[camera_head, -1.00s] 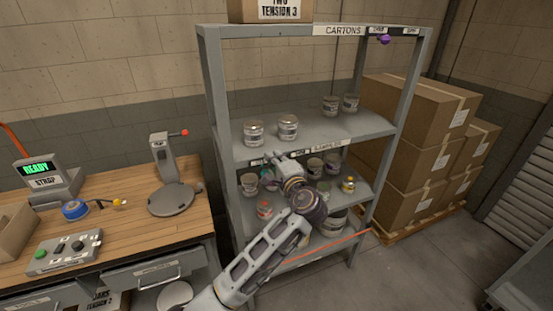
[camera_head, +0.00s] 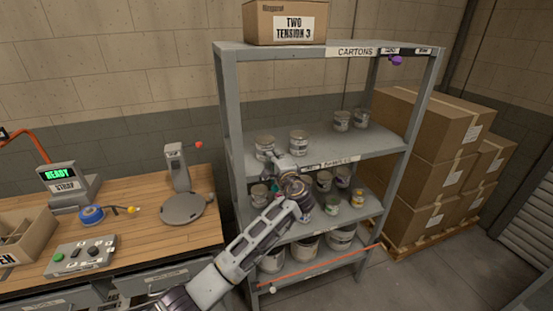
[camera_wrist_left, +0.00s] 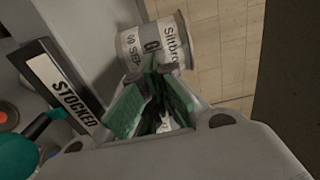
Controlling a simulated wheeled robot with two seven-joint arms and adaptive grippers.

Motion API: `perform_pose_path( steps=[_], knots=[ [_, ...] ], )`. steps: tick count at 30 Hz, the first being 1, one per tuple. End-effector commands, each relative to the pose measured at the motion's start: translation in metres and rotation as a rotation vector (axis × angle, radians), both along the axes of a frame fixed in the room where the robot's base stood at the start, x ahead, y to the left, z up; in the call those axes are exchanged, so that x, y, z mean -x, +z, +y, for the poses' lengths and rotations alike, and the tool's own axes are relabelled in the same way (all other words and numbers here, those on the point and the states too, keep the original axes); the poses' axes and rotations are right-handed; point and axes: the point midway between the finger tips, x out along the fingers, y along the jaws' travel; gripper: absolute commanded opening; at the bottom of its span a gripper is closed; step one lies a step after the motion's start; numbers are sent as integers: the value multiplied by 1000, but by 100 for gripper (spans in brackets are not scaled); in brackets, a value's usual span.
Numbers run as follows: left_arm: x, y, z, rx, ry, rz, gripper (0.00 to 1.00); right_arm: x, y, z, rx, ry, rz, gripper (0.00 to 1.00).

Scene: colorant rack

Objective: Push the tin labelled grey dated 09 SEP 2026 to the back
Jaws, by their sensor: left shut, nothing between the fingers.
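A grey-and-white tin (camera_head: 264,142) stands upright at the front left of the shelf below the top one. In the left wrist view the tin (camera_wrist_left: 152,42) shows part of a label reading "Siltbro", with "0" and "SEP" below; the rest of the date is hidden. My left gripper (camera_head: 268,154) is at the shelf's front edge, just in front of this tin. Its green-padded fingers (camera_wrist_left: 152,82) are shut and empty, pointing at the tin; I cannot tell whether they touch it. My right gripper is not in view.
Another tin (camera_head: 298,141) stands to the right on the same shelf (camera_head: 325,142), and two more (camera_head: 341,121) stand at the back right. Shelf space behind the left tin looks clear. A "STOCKED" label (camera_wrist_left: 66,88) is on the shelf edge. More tins (camera_head: 342,236) stand on lower shelves.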

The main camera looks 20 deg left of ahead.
Motion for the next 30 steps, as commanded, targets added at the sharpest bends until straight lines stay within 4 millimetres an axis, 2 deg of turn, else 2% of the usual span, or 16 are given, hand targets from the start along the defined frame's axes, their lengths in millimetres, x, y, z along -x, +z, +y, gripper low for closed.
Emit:
perform_pose_path(
  steps=[14,24,30],
  knots=[
    [-3,-1,2,-1,0,1,0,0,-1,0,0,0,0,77],
    [-29,-2,19,0,0,0,0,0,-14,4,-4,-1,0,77],
    [-33,-1,22,1,-1,1,0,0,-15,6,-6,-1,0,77]
  ],
)
